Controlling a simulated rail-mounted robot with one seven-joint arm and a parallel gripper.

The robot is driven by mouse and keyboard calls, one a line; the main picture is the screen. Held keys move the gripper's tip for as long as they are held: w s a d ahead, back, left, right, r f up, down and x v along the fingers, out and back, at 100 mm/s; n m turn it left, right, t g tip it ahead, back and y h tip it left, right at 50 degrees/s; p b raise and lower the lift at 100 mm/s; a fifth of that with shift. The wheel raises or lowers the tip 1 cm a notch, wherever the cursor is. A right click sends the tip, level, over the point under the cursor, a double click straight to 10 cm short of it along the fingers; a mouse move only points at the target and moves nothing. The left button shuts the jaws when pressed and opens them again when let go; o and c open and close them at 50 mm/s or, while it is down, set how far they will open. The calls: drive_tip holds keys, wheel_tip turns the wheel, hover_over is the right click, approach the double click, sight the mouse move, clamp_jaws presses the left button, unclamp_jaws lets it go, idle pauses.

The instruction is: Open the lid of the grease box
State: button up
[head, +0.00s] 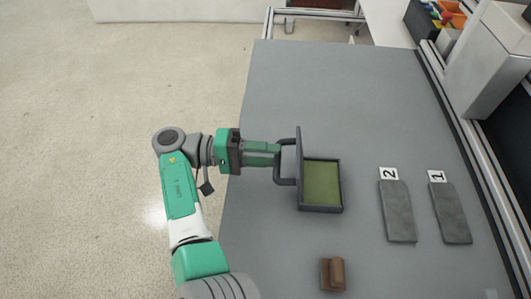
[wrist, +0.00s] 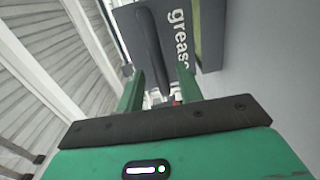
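The grease box (head: 322,208) is a dark tray with a green inside, on the grey table. Its lid (head: 299,146) stands upright at the box's left side, so the inside shows. The lid's dark handle (head: 284,181) sticks out to the left. In the wrist view the lid (wrist: 212,22) bears the word "grease", and its handle (wrist: 149,42) shows ahead of the fingers. My gripper (head: 276,154) is at the handle from the left. In the wrist view my gripper (wrist: 160,76) has its fingers apart, with a gap between them. Whether a finger touches the handle is unclear.
Two grey slabs lie to the right, beside labels 2 (head: 388,174) and 1 (head: 437,176). A brown piece (head: 333,273) lies at the front of the table. Rails and a white housing (head: 492,60) border the right edge. The table behind the box is clear.

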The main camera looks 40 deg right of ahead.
wheel_tip(320, 180, up, 5)
drive_tip(key=p, duration=0.4)
drive_tip(key=s+a+p, duration=0.3)
drive_tip(key=s+p, duration=0.3)
drive_tip(key=s, duration=0.1)
drive_tip(key=s+a+p, duration=0.4)
drive_tip(key=s+p, duration=0.3)
drive_tip(key=shift+s+a+p, duration=0.15)
drive_tip(key=shift+p, duration=0.15)
